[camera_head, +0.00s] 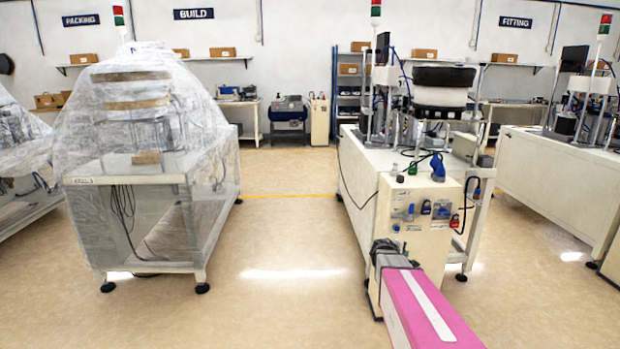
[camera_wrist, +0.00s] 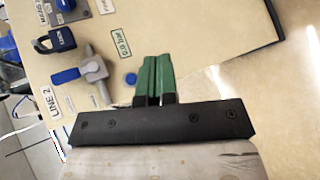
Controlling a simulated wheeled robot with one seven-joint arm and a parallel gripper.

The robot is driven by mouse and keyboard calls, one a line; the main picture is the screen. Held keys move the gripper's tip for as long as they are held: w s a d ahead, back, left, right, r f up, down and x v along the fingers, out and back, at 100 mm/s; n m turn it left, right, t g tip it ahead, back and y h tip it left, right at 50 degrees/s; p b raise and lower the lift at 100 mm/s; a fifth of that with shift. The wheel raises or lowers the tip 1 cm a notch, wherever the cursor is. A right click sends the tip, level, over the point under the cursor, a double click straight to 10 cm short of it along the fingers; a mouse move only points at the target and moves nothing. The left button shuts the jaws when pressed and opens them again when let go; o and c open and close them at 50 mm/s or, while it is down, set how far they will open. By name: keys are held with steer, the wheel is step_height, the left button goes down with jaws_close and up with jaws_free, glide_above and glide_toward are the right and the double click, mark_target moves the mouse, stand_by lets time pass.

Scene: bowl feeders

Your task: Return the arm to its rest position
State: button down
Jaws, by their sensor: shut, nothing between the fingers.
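My gripper (camera_wrist: 154,80) shows in the wrist view with its two green fingers together and nothing between them. It is in front of a cream panel (camera_wrist: 200,40), and I cannot tell how far off. In the head view my pink arm (camera_head: 425,305) reaches forward from the lower right to the cream cabinet (camera_head: 405,255). The fingers are hidden there behind the dark end of the arm.
A white bench with machinery (camera_head: 365,170) stands behind the cabinet. A plastic-wrapped bench (camera_head: 140,180) is at the left, and another white bench (camera_head: 560,190) is at the right. The floor (camera_head: 290,250) between the left and middle benches is clear.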

steer(key=s+a+f+m+g+y, duration=0.2)
steer(key=s+a+m+g+y, duration=0.5)
steer(key=s+a, duration=1.3)
steer(key=s+m+y, duration=0.2)
steer(key=s+y, duration=0.1)
steer(key=shift+s+a+f+m+g, duration=0.15)
steer(key=shift+s+a+m+g, duration=0.1)
steer(key=shift+a+m+g, duration=0.05)
